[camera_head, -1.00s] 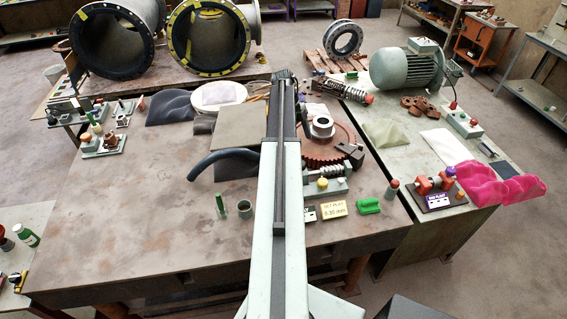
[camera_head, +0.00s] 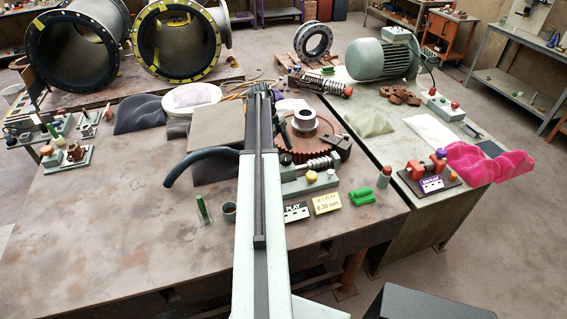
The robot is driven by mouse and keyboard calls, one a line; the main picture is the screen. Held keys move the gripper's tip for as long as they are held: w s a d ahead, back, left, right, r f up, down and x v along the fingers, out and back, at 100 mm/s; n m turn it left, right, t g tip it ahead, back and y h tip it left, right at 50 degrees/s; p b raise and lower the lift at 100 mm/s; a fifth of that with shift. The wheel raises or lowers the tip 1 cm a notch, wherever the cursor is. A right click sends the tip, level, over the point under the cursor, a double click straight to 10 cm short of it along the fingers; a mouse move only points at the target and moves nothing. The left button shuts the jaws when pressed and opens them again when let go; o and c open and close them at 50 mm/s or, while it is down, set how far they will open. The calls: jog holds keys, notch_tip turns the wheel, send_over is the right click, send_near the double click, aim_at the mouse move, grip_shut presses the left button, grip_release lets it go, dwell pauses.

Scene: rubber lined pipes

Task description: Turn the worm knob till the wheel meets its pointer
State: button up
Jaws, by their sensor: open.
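The red-brown toothed wheel (camera_head: 308,147) lies flat on the table right of my arm, with a pale metal hub (camera_head: 304,120) on top. In front of it is the worm (camera_head: 320,163), a ribbed shaft on a grey-green base (camera_head: 300,186). A round black knob (camera_head: 286,160) is at the worm's left end, close beside my arm in the picture. Dark blocks (camera_head: 337,146) stand at the wheel's right edge; I cannot make out the pointer. My gripper (camera_head: 281,132) shows only as a dark part beyond my arm, near the wheel's left side. It is open; its fingertips are largely hidden.
A dark blue hose (camera_head: 205,158) and a grey plate (camera_head: 217,130) lie left of my arm. A green stick (camera_head: 202,208), a small cup (camera_head: 229,212), a yellow sign (camera_head: 327,203) and a green block (camera_head: 361,197) stand near the front edge.

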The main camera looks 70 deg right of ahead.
aim_at(286, 160)
jog(key=b+x, duration=0.1)
jog(key=x, duration=0.2)
jog(key=shift+r, duration=0.2)
jog(key=c, duration=1.4)
jog(key=shift+n, duration=0.3)
